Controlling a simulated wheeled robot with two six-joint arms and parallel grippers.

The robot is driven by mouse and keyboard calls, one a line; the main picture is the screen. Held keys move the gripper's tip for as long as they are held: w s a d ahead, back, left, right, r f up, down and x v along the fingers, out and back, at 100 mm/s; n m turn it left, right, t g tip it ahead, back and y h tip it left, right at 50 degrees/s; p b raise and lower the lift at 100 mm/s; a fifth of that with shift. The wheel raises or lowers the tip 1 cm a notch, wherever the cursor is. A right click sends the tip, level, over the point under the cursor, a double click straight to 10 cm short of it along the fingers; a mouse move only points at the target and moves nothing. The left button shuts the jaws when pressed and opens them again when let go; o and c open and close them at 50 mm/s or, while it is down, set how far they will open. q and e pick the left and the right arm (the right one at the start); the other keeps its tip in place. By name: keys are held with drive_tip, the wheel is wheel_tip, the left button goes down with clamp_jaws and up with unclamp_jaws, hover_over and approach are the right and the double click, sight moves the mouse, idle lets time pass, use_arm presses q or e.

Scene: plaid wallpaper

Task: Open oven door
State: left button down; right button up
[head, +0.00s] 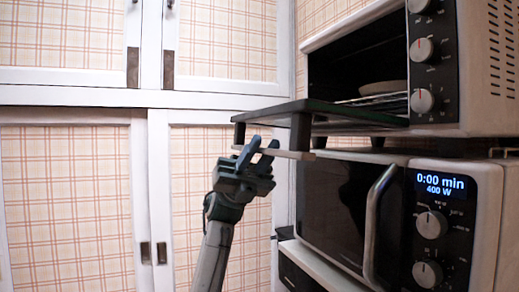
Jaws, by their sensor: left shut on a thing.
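The oven (450,75) is a white countertop oven with a black knob panel, at the upper right of the head view. Its door (345,113) is folded down and lies about level, sticking out to the left from the open cavity. The pale door handle (295,154) hangs on dark brackets below the door's outer edge. My left gripper (257,149) comes up from below and is shut on the handle. My right gripper is not in view.
A white microwave (335,205) with a curved handle and a lit display stands below the oven. A rack (385,101) and a rounded pale item (383,88) show inside the oven cavity. White cabinets with plaid panels (68,190) stand behind and left.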

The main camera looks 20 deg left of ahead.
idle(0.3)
use_arm(q)
drive_tip(key=c, duration=1.3)
unclamp_jaws()
drive_tip(key=shift+b+v, duration=0.45)
drive_tip(key=shift+v, duration=5)
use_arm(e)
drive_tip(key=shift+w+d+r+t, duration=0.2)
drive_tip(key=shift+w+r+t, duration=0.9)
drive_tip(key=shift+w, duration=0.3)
